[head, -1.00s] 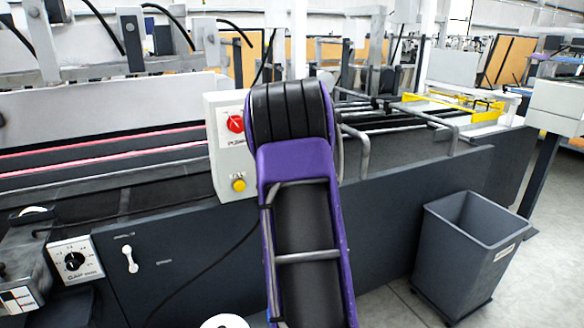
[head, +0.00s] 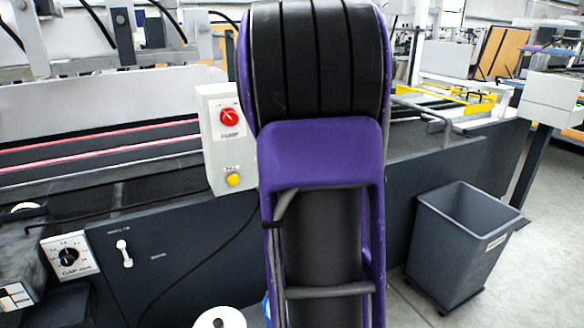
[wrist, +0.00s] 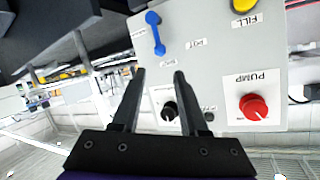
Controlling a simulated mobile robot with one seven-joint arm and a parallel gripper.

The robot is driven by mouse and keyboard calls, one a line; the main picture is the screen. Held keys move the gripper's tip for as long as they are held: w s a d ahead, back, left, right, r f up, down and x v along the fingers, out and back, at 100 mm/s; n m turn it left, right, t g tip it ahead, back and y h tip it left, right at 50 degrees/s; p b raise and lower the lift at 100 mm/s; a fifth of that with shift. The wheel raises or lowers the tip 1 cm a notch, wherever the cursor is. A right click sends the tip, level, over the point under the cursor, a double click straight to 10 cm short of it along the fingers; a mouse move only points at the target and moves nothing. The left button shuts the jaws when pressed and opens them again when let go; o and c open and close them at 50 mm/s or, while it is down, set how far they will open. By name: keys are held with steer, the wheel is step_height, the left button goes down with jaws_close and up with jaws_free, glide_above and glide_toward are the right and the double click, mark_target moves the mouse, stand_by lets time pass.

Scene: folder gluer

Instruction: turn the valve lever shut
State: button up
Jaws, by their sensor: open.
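A blue lever (wrist: 156,34) is mounted on a light grey control panel (wrist: 225,60), which appears upside down in the wrist view. Small labels beside the lever are too blurred to read surely. My gripper (wrist: 159,75) is open and empty, its two dark fingers pointing toward the panel. The lever shows just beyond the fingertips, apart from them as far as I can tell. In the head view my arm hides the gripper and this lever. A small white lever (head: 124,253) also shows on the dark machine front at left.
The panel also carries a red PUMP knob (wrist: 254,106), a yellow FILL button (wrist: 244,5) and a black knob (wrist: 169,111). In the head view the grey box (head: 213,155) stands left of my arm. A grey bin (head: 460,245) stands on the floor at right.

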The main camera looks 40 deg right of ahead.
steer(key=shift+v, duration=2.15)
